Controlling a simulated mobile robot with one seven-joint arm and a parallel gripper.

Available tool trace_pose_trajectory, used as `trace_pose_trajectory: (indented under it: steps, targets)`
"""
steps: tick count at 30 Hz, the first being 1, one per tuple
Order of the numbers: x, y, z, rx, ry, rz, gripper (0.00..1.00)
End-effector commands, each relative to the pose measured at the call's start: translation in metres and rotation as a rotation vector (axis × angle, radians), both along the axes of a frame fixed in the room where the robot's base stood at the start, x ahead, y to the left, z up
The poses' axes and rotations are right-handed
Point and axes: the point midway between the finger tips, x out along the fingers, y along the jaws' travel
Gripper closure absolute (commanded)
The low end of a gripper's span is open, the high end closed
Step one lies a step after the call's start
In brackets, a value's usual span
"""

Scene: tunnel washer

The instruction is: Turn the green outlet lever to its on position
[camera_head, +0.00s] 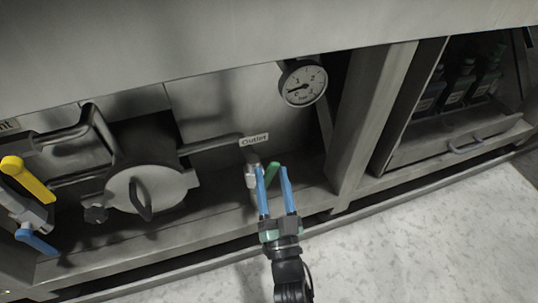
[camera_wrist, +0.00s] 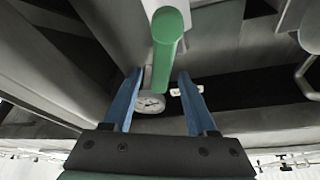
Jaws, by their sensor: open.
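The green outlet lever (camera_head: 272,174) shows in the head view below the "Outlet" label (camera_head: 254,140), beside a metal valve body (camera_head: 251,176). In the wrist view the green lever (camera_wrist: 167,40) reaches down from the top, its lower end in the gap between my fingertips. My gripper (camera_head: 272,174) has two blue fingers and is open, one finger on each side of the lever. It also shows in the wrist view (camera_wrist: 160,78). I cannot tell whether a finger touches the lever.
A round gauge (camera_head: 302,83) hangs above right of the lever. A yellow lever (camera_head: 27,180) and a blue lever (camera_head: 36,241) are at the far left. A round-lidded housing (camera_head: 148,189) stands left of the outlet. A metal post (camera_head: 370,120) and a compartment with dark bottles (camera_head: 460,85) are right.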

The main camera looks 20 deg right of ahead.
Motion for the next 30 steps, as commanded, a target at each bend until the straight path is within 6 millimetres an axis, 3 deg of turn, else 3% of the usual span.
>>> trace_pose_trajectory:
  steps: [3,10,15,23,27,30]
  targets:
    - [-0.027,0.004,-0.007,0.003,0.005,0.0,0.43]
    - [-0.063,0.008,-0.023,0.001,0.002,0.0,0.43]
    - [-0.075,0.009,-0.028,0.0,0.0,-0.001,0.43]
    - [-0.076,0.009,-0.029,0.0,0.0,0.0,0.43]
    - [-0.076,0.005,-0.027,0.02,0.0,-0.011,0.64]
    - [-0.077,-0.012,-0.022,0.116,0.003,-0.054,0.82]
